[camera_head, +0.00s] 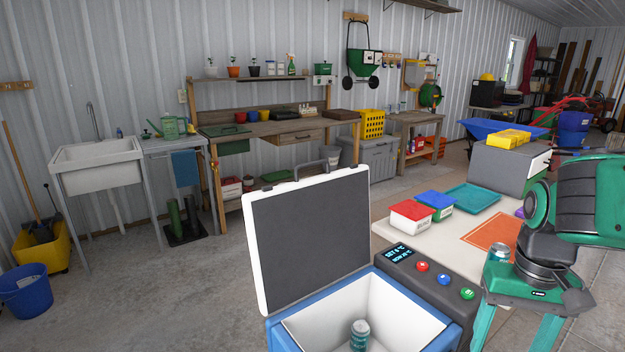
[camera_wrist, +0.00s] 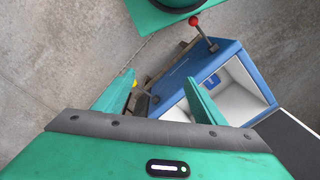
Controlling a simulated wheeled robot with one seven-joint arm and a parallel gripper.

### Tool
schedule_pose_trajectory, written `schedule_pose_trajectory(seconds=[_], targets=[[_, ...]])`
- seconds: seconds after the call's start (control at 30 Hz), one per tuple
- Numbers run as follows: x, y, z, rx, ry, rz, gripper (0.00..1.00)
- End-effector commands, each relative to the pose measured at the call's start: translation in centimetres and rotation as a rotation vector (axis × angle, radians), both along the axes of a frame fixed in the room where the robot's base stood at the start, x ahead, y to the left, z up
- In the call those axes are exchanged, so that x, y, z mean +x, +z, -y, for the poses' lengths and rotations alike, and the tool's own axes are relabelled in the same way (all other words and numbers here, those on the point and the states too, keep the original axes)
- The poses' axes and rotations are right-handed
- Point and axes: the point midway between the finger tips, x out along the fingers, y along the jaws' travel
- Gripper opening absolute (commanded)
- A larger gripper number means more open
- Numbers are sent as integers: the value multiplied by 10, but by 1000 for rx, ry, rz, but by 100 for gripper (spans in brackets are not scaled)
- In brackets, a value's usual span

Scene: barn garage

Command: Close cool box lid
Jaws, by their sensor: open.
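The cool box (camera_head: 276,337) is blue with a white interior, at the bottom centre of the head view. Its lid (camera_head: 308,232) stands upright and open, with a white rim, a dark grey inner panel and a handle on top. A teal can (camera_head: 359,337) stands inside the box. My gripper (camera_head: 515,338) is open and empty, pointing down to the right of the box, apart from the lid. In the wrist view, the box (camera_wrist: 222,62) lies beyond my open fingers (camera_wrist: 158,98), and the dark lid (camera_wrist: 290,140) shows at the right edge.
A control panel (camera_head: 436,285) with coloured buttons sits along the box's right side. Behind it, a white table (camera_head: 455,240) holds a red-lidded tub (camera_head: 411,216), a blue-lidded tub (camera_head: 436,204), a teal tray (camera_head: 471,198) and a can (camera_head: 499,253). The floor left of the box is clear.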

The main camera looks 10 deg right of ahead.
Motion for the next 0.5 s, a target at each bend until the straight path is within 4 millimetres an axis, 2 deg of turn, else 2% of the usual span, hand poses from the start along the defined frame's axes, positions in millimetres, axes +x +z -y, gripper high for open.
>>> schedule_pose_trajectory(seconds=[0.03, 0.13, 0.23, 0.27, 0.5], targets=[[1, 6, 1, -3, 0, 17, 51], [23, 21, 5, -9, 24, 22, 27], [60, 45, 8, -18, 65, 31, 4], [73, 53, 8, -20, 80, 35, 0], [179, 112, -2, -38, 209, 64, 0]])
